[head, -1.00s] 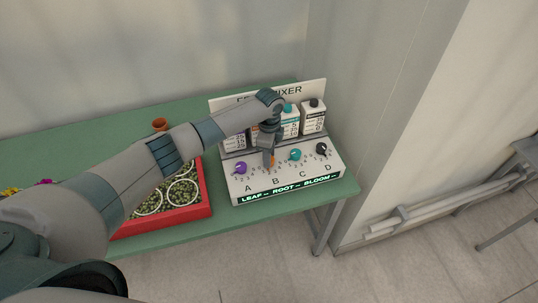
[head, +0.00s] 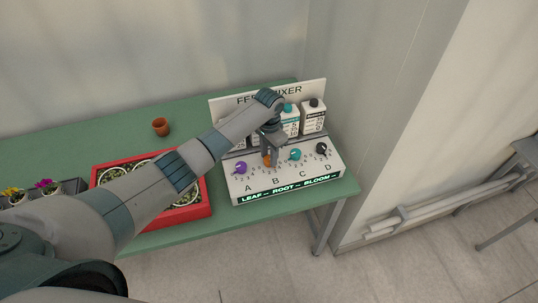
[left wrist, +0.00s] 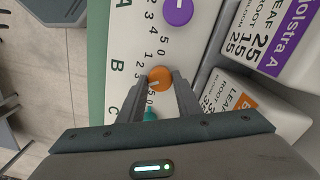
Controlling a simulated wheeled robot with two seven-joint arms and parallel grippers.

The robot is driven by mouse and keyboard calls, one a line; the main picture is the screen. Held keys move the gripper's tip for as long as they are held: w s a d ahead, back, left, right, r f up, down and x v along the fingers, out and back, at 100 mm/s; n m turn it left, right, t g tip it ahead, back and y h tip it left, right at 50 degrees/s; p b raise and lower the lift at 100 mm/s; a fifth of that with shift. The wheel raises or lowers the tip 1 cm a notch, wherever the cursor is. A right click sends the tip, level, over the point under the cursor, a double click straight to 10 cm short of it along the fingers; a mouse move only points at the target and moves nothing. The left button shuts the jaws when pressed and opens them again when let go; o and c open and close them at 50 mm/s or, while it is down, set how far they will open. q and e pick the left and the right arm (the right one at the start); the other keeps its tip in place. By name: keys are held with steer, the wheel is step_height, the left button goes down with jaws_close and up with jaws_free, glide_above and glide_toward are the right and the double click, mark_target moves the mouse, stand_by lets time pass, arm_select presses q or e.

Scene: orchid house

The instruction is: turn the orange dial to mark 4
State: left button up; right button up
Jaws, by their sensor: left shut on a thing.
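The orange dial (head: 267,161) is on the sloped white front of the mixer (head: 238,190), above the letter B. It also shows in the left wrist view (left wrist: 159,76), with a pale pointer line toward the left of that picture. The number at the pointer is partly hidden, so I cannot tell the mark. My left gripper (head: 270,153) reaches down from above and is shut on the orange dial, one finger on each side in the left wrist view (left wrist: 160,90). My right gripper is not in view.
A purple dial (head: 240,168) is to the left, a teal dial (head: 295,155) and a black dial (head: 322,149) to the right. Bottles stand close behind, including a black-capped one (head: 313,118). A red tray (head: 190,213) of potted plants and a small clay pot (head: 160,127) are on the green bench.

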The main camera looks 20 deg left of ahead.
arm_select(q)
steer(key=shift+w+r+n, duration=0.1)
steer(key=shift+r+n, duration=0.05)
steer(key=shift+n, duration=1.35)
steer(key=o, duration=1.1)
